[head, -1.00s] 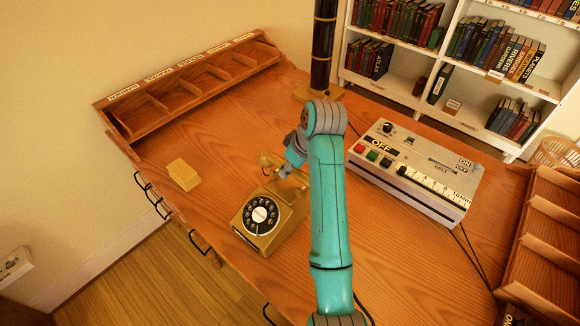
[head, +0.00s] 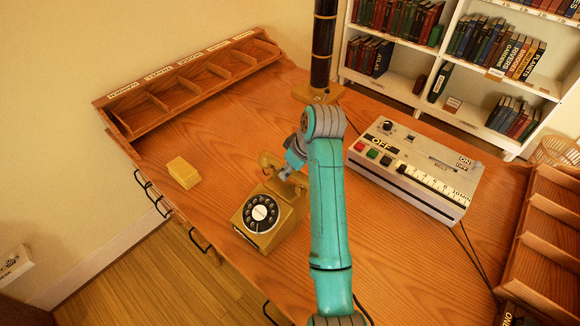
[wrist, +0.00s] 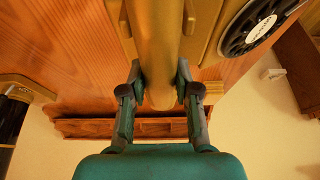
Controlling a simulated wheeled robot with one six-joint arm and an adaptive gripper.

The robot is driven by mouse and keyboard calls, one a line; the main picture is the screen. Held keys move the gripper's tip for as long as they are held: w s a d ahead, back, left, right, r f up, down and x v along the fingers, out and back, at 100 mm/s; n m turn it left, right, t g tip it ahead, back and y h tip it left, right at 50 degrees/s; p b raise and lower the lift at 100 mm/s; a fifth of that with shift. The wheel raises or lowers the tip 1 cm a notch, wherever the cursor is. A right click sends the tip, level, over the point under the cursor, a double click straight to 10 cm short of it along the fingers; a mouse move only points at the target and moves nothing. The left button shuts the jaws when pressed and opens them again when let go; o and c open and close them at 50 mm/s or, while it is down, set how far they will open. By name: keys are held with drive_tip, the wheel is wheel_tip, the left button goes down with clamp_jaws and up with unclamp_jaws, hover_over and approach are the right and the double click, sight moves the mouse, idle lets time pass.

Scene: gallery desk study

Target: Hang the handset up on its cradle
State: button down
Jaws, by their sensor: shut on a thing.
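The mustard-yellow telephone (head: 262,225) with its black rotary dial sits on the wooden desk, left of my arm. Its handset (head: 268,160) lies across the back top of the telephone, where the cradle is.
A yellow block (head: 184,172) lies left of the telephone. A grey control box (head: 415,168) stands to the right, and a dark column (head: 322,50) behind. A wooden sorter (head: 190,85) lines the back left edge. Bare desk surrounds the telephone.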

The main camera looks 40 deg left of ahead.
drive_tip(key=shift+f, duration=0.6)
drive_tip(key=c, duration=0.8)
unclamp_jaws()
drive_tip(key=shift+o, duration=0.2)
drive_tip(key=shift+v, duration=3.75)
